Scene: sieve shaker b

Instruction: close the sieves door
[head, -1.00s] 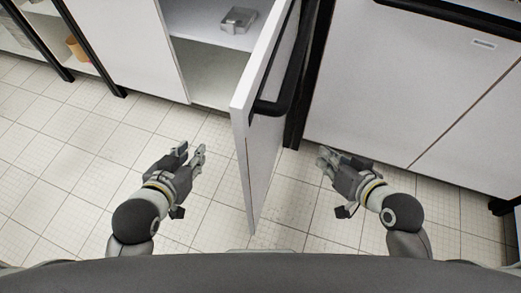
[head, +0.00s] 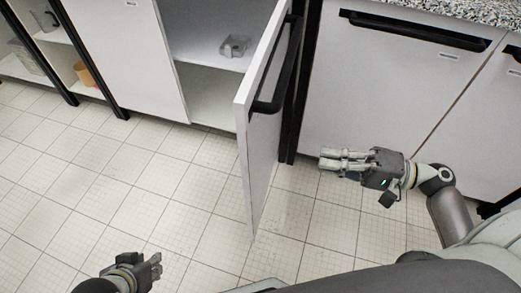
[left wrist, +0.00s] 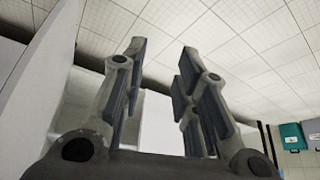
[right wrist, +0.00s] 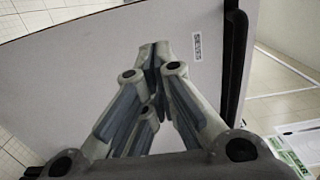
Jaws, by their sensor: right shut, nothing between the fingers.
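The white sieves door (head: 262,135) stands wide open, swung out from the cabinet toward me, with a black bar handle (head: 275,85) on its right-hand face. My right gripper (head: 325,160) is shut and empty, to the right of the door and apart from it, in front of the closed white cabinet front. In the right wrist view its fingertips (right wrist: 160,55) meet in front of a white panel with a small label. My left gripper (head: 155,268) is low at the left, far from the door; in the left wrist view its fingers (left wrist: 162,55) are spread apart with nothing between them.
The open cabinet (head: 205,95) shows a shelf with a clear box (head: 234,46) on it. A closed cabinet front (head: 385,90) with a black handle is at the right, under a speckled counter (head: 450,8). The tiled floor (head: 110,180) at the left is clear.

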